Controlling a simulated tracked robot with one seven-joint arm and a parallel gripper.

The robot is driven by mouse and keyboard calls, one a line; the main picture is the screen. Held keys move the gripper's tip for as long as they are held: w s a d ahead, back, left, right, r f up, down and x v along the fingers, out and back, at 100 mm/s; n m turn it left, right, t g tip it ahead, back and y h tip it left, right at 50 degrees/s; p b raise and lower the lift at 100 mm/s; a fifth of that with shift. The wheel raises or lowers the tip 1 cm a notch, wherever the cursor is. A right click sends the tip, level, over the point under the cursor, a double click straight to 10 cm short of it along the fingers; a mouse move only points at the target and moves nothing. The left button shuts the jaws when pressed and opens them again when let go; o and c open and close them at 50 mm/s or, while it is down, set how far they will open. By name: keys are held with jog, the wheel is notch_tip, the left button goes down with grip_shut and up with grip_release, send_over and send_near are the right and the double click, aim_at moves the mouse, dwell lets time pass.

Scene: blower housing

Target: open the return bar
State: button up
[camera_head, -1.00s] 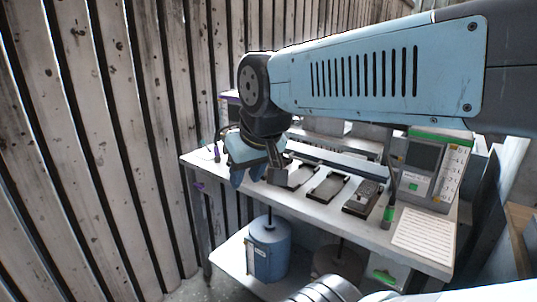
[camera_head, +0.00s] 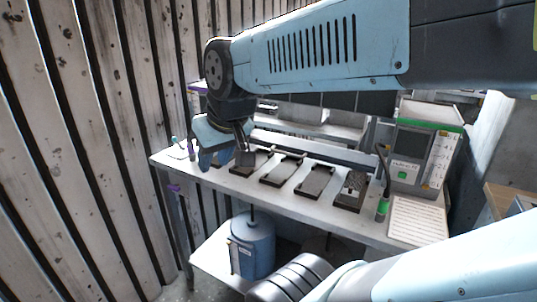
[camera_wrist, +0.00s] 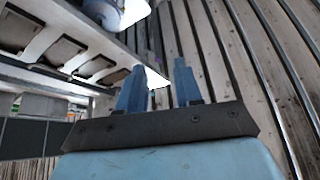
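I cannot tell for certain which part is the return bar. A long blue-grey bar (camera_head: 325,150) runs along the back of the white workbench (camera_head: 290,206), behind a row of dark shallow trays (camera_head: 315,180). My gripper (camera_head: 222,158) hangs over the left end of the bench and hides part of the row. In the wrist view, the two blue fingers of my gripper (camera_wrist: 158,85) stand apart with nothing between them. The wrist view also shows the bench edge and several trays (camera_wrist: 62,50) at the left, beside the fingers.
A console with a screen (camera_head: 418,150) and a green-based gooseneck tool (camera_head: 383,205) stand at the bench's right. A ribbed sheet (camera_head: 417,220) lies in front. A blue canister (camera_head: 252,245) is on the lower shelf. A plank wall (camera_head: 75,150) rises close on the left.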

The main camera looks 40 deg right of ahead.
jog(key=w+d+f+t+h, duration=0.1)
jog(key=w+d+f, duration=0.25)
jog(key=w, duration=0.35)
jog(key=w+d+f+n+t, duration=0.1)
jog(key=w+d+f, duration=0.1)
jog(key=w+f, duration=0.35)
jog(key=w+d+f+t+h, duration=0.1)
jog(key=w+d+f, duration=0.15)
jog(key=w, duration=0.65)
jog(key=n+g+h, duration=0.3)
jog(key=h, duration=0.9)
send_near(285, 154)
jog(key=a, duration=0.4)
jog(key=shift+s+f, duration=0.1)
jog(key=shift+s, duration=0.1)
jog(key=shift+s+d+h, duration=0.25)
jog(key=shift+d+h, duration=0.15)
jog(key=shift+d, duration=0.3)
jog(key=x, duration=1.3)
jog(key=shift+w+d, duration=0.1)
jog(key=shift+c, duration=0.5)
